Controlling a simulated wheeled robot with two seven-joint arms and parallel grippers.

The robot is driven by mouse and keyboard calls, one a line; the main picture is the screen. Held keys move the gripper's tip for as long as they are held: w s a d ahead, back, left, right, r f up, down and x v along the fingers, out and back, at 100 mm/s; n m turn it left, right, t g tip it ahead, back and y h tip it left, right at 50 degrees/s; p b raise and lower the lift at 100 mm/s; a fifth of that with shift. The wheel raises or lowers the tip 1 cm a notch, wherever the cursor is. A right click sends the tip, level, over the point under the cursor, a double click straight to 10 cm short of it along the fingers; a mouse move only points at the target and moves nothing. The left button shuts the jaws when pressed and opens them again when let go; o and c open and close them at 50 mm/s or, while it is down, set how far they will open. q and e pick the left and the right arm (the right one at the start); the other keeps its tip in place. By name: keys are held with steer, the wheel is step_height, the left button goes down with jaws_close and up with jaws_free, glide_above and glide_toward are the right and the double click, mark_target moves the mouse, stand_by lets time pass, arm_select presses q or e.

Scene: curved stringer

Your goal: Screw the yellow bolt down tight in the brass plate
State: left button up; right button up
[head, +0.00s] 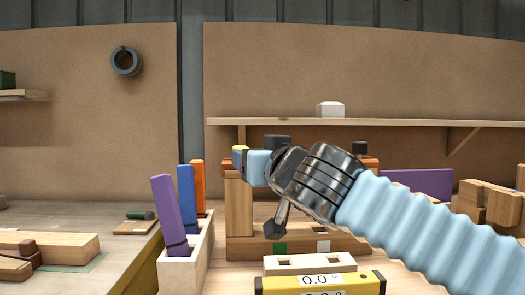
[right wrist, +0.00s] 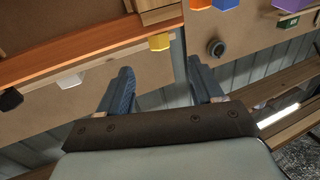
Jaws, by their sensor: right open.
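The yellow bolt (right wrist: 159,42) shows its six-sided head at the edge of a long orange-brown strip (right wrist: 90,49) in the right wrist view. A small yellow patch (head: 239,148) by the fingertips in the head view looks like the same bolt. My right gripper (right wrist: 163,86) is open, with its two blue fingers apart and nothing between them. The bolt head lies beyond the fingertips, between their lines; I cannot tell whether they touch it. In the head view my right gripper (head: 251,165) is partly hidden by its own wrist. I cannot clearly make out the brass plate. My left gripper is out of view.
A white bolt head (right wrist: 70,80) and a black one (right wrist: 11,98) sit along the same strip. A wooden bin (head: 201,255) with purple, blue and orange pieces stands left of my arm. The left bench has free room.

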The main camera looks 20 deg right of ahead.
steer(key=w+p, duration=0.3)
steer(key=w, duration=0.9)
steer(key=shift+w+a, duration=0.1)
steer(key=shift+a, duration=0.05)
steer(key=shift+c, duration=0.2)
